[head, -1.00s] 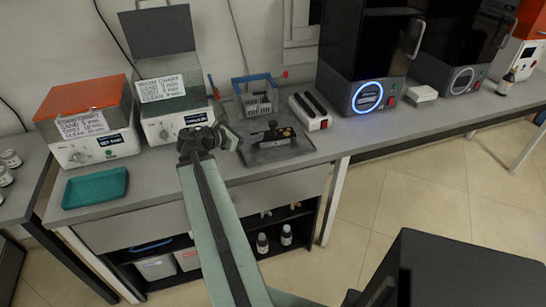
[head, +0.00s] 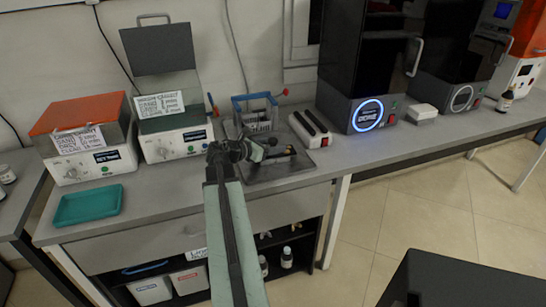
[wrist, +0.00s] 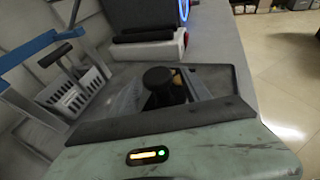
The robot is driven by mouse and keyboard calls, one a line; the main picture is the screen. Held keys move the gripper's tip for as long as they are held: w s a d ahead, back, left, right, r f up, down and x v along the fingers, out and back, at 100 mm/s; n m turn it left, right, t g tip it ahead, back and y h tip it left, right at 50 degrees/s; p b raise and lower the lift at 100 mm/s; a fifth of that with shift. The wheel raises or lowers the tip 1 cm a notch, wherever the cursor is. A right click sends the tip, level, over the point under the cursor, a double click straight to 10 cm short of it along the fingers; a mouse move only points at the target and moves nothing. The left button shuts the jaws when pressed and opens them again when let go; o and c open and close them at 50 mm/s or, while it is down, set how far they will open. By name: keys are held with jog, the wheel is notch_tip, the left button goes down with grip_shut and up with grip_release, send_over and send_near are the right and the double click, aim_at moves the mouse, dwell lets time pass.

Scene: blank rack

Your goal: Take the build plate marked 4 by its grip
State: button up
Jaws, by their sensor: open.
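A dark build plate (head: 285,158) with a black round-topped grip (wrist: 157,76) lies on a grey tray (head: 262,178) on the bench. I cannot read a 4 on it. My gripper (head: 257,150) is at the left side of the plate in the head view and covers part of it. In the wrist view the grip stands ahead, between what look like my open fingers. I cannot tell whether they touch it. The lower part of the plate is hidden there behind my gripper body.
A white and red block with dark slots (head: 310,128) stands to the right. Two labelled machines (head: 88,140) (head: 175,140) and a teal tray (head: 88,204) are left.

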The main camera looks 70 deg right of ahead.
grip_shut()
jog(key=shift+r, duration=0.1)
notch_tip(320, 180, up, 10)
jog(key=p, duration=1)
jog(key=shift+r, duration=0.1)
